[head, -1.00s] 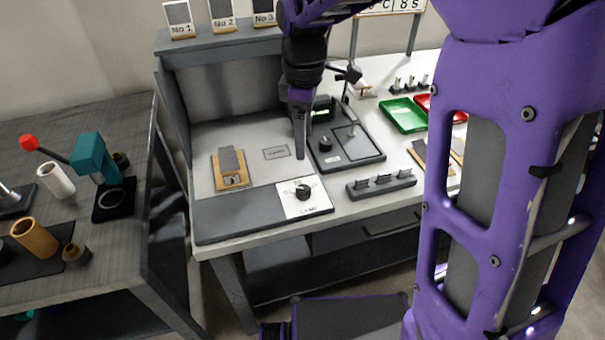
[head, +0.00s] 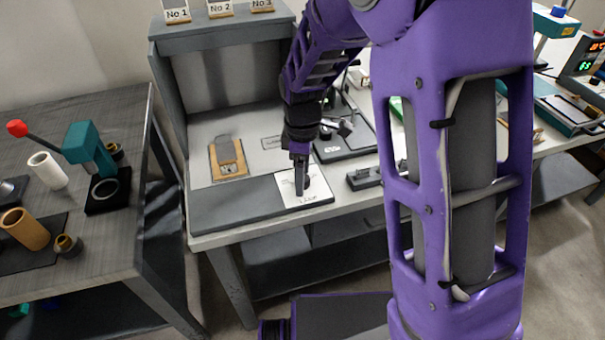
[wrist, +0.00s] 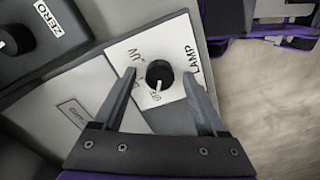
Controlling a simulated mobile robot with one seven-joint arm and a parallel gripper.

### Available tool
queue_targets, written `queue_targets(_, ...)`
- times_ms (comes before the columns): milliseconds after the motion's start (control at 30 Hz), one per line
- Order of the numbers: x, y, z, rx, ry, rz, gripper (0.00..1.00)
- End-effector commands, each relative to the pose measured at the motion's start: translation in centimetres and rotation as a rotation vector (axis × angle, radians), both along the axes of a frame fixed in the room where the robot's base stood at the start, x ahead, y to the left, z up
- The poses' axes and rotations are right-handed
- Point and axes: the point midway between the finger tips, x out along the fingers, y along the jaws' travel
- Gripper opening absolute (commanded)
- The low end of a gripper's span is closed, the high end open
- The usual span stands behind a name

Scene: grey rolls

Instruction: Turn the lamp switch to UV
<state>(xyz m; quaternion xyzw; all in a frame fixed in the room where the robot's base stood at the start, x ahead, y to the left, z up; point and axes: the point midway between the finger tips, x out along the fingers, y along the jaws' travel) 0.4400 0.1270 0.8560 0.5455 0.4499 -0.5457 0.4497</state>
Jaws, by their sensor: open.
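The lamp switch is a round black knob (wrist: 160,70) on a white plate (wrist: 182,42) marked LAMP, clear in the wrist view. Its white pointer mark points down in that view, toward a small label too blurred to read surely. The UV label (wrist: 135,57) is at the knob's upper left, with another small mark below it. My gripper (wrist: 158,76) is open, one finger on each side of the knob, with gaps showing. In the head view my gripper (head: 300,185) is over the white plate (head: 322,192) and mostly hides the knob. I cannot tell whether the fingertips touch the plate.
A dark panel (head: 230,207) runs along the bench front beside the plate. A wooden holder with a grey piece (head: 227,157) lies behind it. A black rack (head: 363,178) stands right of the plate. A ZERO knob (wrist: 6,44) shows at the wrist view's left edge.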

Motion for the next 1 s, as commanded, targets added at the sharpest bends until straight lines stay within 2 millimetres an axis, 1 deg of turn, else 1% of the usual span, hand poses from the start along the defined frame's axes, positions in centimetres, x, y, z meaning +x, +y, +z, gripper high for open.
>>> queue_targets(133, 0.01, 0.00, 0.03, 0.000, 0.000, 0.000, 0.74)
queue_targets(267, 0.01, 0.00, 0.04, 0.000, 0.000, 0.000, 0.51)
queue_targets(300, 0.01, 0.00, 0.04, 0.000, 0.000, 0.000, 0.44)
queue_targets(367, 0.02, 0.00, 0.05, 0.000, 0.000, 0.000, 0.33)
queue_targets(400, 0.02, 0.00, 0.05, 0.000, 0.000, 0.000, 0.26)
queue_targets(467, 0.02, 0.00, 0.05, 0.000, 0.000, 0.000, 0.15)
queue_targets(500, 0.02, 0.00, 0.06, 0.000, 0.000, 0.000, 0.08)
queue_targets(533, 0.02, 0.00, 0.06, 0.000, 0.000, 0.000, 0.03)
queue_targets(567, 0.02, 0.00, 0.06, 0.000, 0.000, 0.000, 0.00)
queue_targets(800, 0.02, 0.00, 0.09, 0.000, 0.000, -0.010, 0.00)
queue_targets(1000, 0.02, -0.01, 0.16, 0.000, 0.000, -0.077, 0.00)
